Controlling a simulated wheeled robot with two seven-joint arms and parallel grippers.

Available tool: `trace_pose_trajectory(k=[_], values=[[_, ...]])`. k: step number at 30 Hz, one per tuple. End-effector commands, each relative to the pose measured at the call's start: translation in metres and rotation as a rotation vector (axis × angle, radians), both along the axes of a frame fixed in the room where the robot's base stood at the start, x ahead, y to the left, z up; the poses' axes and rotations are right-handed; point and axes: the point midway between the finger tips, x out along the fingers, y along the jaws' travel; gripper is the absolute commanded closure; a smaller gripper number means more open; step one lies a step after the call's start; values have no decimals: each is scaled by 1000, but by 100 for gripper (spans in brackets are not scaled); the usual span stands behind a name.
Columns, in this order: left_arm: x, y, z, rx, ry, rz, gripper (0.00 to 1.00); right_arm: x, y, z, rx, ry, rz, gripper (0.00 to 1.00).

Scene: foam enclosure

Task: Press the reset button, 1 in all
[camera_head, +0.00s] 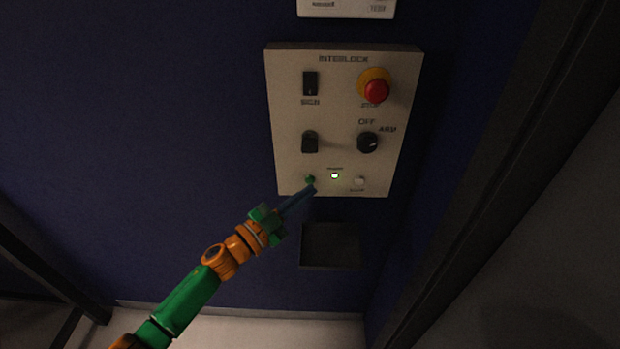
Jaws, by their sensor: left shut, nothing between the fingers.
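The cream interlock panel (290,115) is fixed to the dark blue wall. In its bottom row are a small green button (310,179), a lit green-white lamp (335,175) and a small pale button (359,181). The small labels there are too blurred to read, so I cannot tell which is the reset button. My left gripper (312,189) comes up from the lower left, shut and empty. Its blue fingertips overlap the lower edge of the green button; I cannot tell whether they touch it. My right gripper is not in view.
Above are a black rocker switch (310,83), a red stop button (376,91) on a yellow base, a black covered switch (310,142) and a black OFF/ARM knob (368,142). A dark box (330,246) sits below the panel. A dark frame post (480,180) stands at right.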

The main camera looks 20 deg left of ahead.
Motion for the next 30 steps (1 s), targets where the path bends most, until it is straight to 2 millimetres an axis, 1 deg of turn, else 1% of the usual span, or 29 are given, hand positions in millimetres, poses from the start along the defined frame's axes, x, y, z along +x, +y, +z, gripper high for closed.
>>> trace_pose_trajectory(k=[10,18,24,30], values=[[-4,-1,0,-1,1,-1,100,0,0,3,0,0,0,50],[-30,-9,2,-4,4,-1,100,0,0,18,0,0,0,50],[-47,-14,1,-2,2,-1,100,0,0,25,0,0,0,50],[-50,-15,0,-1,0,-1,100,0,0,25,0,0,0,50]])
